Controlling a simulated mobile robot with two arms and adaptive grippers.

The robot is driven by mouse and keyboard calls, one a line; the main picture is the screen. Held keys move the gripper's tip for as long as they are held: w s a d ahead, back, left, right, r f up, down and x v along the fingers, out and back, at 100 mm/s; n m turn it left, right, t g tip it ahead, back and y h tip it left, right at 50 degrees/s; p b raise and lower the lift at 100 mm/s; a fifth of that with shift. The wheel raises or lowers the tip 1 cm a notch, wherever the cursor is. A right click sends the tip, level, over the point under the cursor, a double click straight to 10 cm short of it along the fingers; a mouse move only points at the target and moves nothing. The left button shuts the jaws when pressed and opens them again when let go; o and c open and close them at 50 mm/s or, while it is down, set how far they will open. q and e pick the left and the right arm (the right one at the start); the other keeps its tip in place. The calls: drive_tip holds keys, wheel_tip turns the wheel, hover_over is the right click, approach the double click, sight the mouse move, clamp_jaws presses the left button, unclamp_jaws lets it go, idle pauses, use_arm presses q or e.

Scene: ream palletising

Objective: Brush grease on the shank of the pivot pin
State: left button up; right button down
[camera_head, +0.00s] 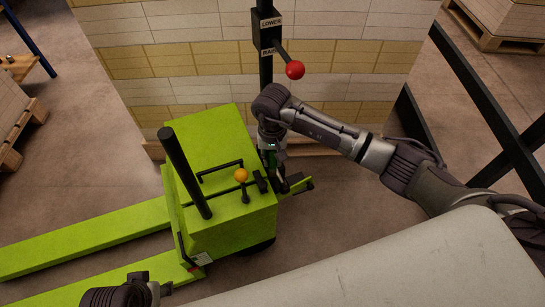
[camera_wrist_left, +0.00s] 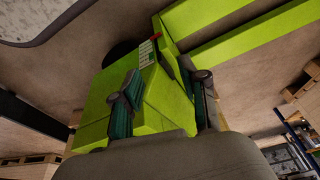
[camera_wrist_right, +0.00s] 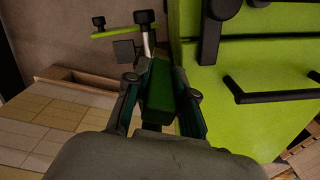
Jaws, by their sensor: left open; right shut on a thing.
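My right gripper (camera_head: 275,168) is at the near right corner of the green pallet truck (camera_head: 225,150). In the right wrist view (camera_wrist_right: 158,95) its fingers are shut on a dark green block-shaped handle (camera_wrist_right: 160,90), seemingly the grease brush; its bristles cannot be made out. Just beyond the handle in that view stands a short silvery shank (camera_wrist_right: 146,42) with a black top, which looks like the pivot pin, next to a green bar. Whether brush and shank touch cannot be told. My left gripper (camera_wrist_left: 163,98) is open and empty, in front of the truck's body in the left wrist view.
The truck carries a black post (camera_head: 186,172), a black loop handle and an orange ball knob (camera_head: 241,175). Behind it stands a stacked pallet load (camera_head: 180,60). A black column with a red ball lever (camera_head: 295,70) rises near my right arm. Dark rails (camera_head: 490,90) stand at right.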

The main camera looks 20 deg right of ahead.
use_arm(q)
drive_tip(key=shift+b+v, duration=0.6)
drive_tip(key=shift+v, duration=0.95)
use_arm(e)
drive_tip(key=shift+f, duration=0.65)
use_arm(q)
drive_tip(key=shift+f, duration=0.1)
use_arm(e)
drive_tip(key=shift+d+b, duration=0.75)
drive_tip(key=shift+d, duration=0.1)
drive_tip(key=shift+a+f, duration=0.1)
drive_tip(key=shift+a, duration=0.8)
use_arm(q)
drive_tip(key=shift+w+d+f+t, duration=0.2)
drive_tip(key=shift+w+f+t, duration=0.3)
drive_tip(key=shift+w+f, duration=0.2)
drive_tip(key=shift+r, duration=0.1)
